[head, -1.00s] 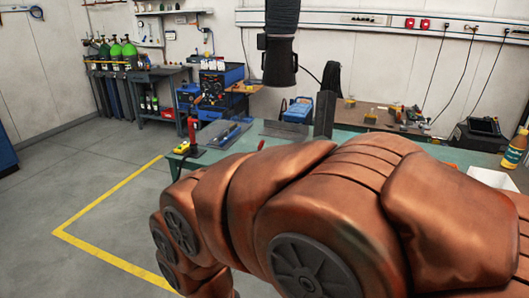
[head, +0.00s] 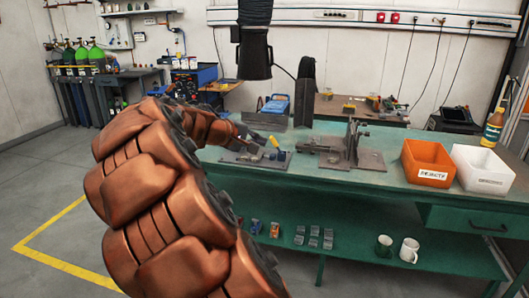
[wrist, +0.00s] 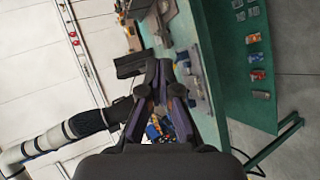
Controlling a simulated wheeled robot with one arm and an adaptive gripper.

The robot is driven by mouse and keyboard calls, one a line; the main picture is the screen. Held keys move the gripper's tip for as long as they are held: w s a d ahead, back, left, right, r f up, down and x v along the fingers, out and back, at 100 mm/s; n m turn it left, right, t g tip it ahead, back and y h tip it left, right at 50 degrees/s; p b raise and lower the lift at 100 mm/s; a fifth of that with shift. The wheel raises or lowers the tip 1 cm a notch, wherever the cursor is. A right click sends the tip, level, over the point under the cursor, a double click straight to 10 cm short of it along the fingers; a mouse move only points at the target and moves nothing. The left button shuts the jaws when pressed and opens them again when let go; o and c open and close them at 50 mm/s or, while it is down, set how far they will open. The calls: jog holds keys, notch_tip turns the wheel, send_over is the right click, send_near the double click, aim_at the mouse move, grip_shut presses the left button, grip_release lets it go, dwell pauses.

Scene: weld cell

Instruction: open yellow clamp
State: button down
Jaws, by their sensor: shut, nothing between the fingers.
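A small yellow part (head: 281,155), which looks like the yellow clamp's handle, stands on a grey plate (head: 246,161) on the green bench. A dark blue handle (head: 273,141) is just beside it. My gripper (head: 243,132) is small and partly hidden by my arm in the head view, over the bench's left part and left of the yellow part. In the wrist view my gripper (wrist: 160,66) is shut and empty, its fingertips together. I cannot tell the clamp's exact state or whether my gripper touches anything.
A grey bracket fixture (head: 358,150) stands mid-bench. An orange bin (head: 428,163), a white bin (head: 483,168) and a bottle (head: 494,128) are at the right. The lower shelf (head: 345,252) holds mugs and small parts. A dark hanging unit (head: 254,52) is above.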

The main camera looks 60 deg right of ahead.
aim_at(277, 145)
jog(key=w+d+f+n+t+h+b, duration=0.2)
jog(key=w+d+f+n+h+b, duration=0.3)
jog(key=w+d, duration=0.75)
jog(key=w+d+f+n+t+b, duration=0.3)
jog(key=w+d+f+b, duration=0.15)
jog(key=f, duration=0.35)
jog(key=w+d+f+n+t+b, duration=0.25)
jog(key=w+d+f, duration=0.2)
jog(key=f, duration=0.25)
jog(key=shift+p+x, duration=0.55)
jog(key=shift+x, duration=3.25)
jog(key=shift+w+d+f+p, duration=0.15)
jog(key=shift+d+p, duration=0.15)
jog(key=shift+d, duration=0.35)
jog(key=shift+w+d+f, duration=0.1)
jog(key=shift+d, duration=0.45)
jog(key=shift+s+d+r, duration=0.25)
jog(key=shift+s+d, duration=0.05)
jog(key=shift+s, duration=0.25)
jog(key=shift+s+d+r, duration=0.25)
jog(key=shift+s+d, duration=0.1)
jog(key=shift+s, duration=0.2)
jog(key=shift+s+d+r, duration=0.25)
jog(key=shift+s+d, duration=0.05)
jog(key=shift+s, duration=0.25)
